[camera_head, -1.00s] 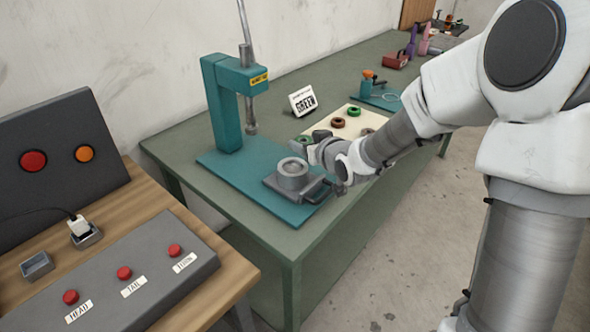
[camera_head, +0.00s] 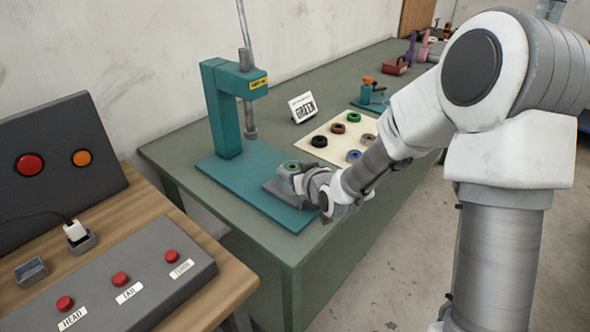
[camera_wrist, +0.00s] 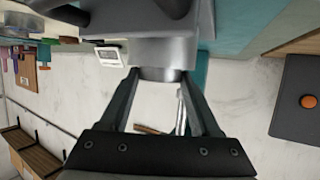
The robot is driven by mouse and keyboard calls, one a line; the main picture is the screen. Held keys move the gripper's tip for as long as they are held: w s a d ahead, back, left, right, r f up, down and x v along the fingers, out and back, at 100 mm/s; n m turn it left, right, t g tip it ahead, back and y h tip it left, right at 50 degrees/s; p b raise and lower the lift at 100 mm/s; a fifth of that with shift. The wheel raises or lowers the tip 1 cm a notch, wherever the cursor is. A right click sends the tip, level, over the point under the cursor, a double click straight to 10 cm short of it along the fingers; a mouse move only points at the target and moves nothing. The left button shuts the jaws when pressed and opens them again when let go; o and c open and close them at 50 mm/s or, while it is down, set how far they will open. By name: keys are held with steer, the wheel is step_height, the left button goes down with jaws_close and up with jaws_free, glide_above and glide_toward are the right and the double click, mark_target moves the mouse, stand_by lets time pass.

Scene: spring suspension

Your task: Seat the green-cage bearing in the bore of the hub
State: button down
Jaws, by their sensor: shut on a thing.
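My gripper (camera_head: 297,174) comes in from the right and is shut on the bearing. The ring lies against the end of the grey hub (camera_wrist: 165,50). The bore is hidden, so I cannot tell how deep the bearing sits in it.
The teal press (camera_head: 222,105) stands left of the hub, its ram (camera_head: 250,118) behind it. The button panel (camera_head: 125,285) is front left.

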steer(key=shift+s+d+f+b, duration=0.1)
steer(key=shift+s+f+b, duration=0.1)
steer(key=shift+f+b, duration=0.4)
steer(key=shift+c, duration=0.5)
jaws_free()
steer(key=shift+f, duration=0.2)
steer(key=shift+r+p, duration=0.85)
steer(key=shift+p, duration=0.3)
steer(key=v, duration=1.1)
steer(key=shift+s+r, duration=0.25)
steer(key=shift+r, duration=0.15)
steer(key=shift+d, duration=0.15)
